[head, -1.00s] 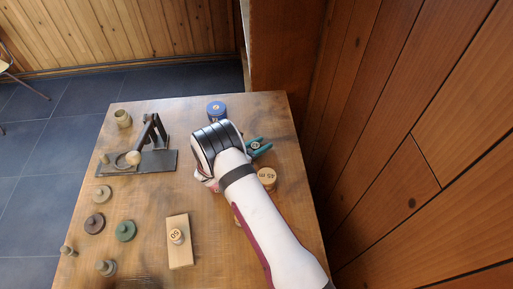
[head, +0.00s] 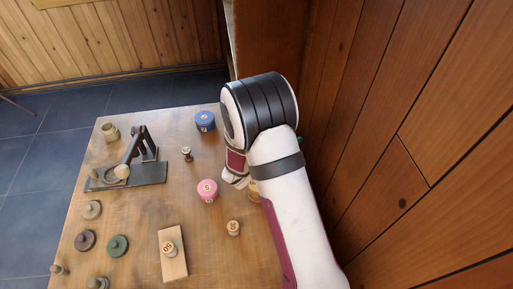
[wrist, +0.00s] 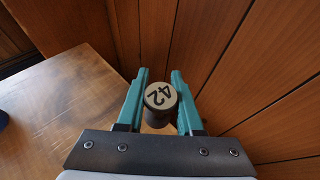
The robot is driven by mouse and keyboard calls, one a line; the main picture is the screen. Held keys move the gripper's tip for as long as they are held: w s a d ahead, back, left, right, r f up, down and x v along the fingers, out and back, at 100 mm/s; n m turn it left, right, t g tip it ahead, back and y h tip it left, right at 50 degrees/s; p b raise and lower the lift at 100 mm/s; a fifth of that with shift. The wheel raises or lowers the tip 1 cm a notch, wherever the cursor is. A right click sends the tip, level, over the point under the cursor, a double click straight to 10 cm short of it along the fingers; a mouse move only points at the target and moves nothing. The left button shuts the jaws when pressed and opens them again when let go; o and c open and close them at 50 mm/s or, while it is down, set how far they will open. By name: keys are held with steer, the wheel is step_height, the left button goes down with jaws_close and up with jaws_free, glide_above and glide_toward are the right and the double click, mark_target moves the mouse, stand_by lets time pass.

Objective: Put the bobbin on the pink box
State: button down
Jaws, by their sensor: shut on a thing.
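In the wrist view, my gripper (wrist: 160,92) is shut on a dark bobbin (wrist: 160,96) with a pale round top marked 42. The bobbin is between the teal fingertips, with the wood wall and the table's edge behind it. In the head view, the gripper and the bobbin are hidden behind my arm. The pink box (head: 207,190) is a low round box with a pale label on its top. It stands on the table left of my arm, and nothing is seen on its lid.
The blue round box (head: 205,121) stands farther back, with a small spool (head: 187,154) nearby. Another spool (head: 233,228) stands in front of the pink box. A dark metal stand (head: 140,174) is at left. The wood wall is close at right.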

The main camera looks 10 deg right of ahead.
steer(key=s+a+r+n+t+y, duration=0.2)
steer(key=s+a, duration=0.1)
steer(key=a, duration=0.3)
steer(key=s+a+r+n+t+y, duration=0.1)
steer(key=s+a+r+n+y, duration=0.15)
steer(key=a, duration=0.35)
glide_above(208, 191)
steer(key=w+d, duration=0.1)
steer(key=w, duration=0.3)
step_height(208, 191, down, 6)
steer(key=shift+s+f, duration=0.1)
steer(key=shift+f, duration=2.25)
steer(key=shift+f+n, duration=0.1)
steer(key=shift+n, duration=0.15)
steer(key=c, duration=0.6)
jaws_free()
steer(key=shift+o, duration=0.2)
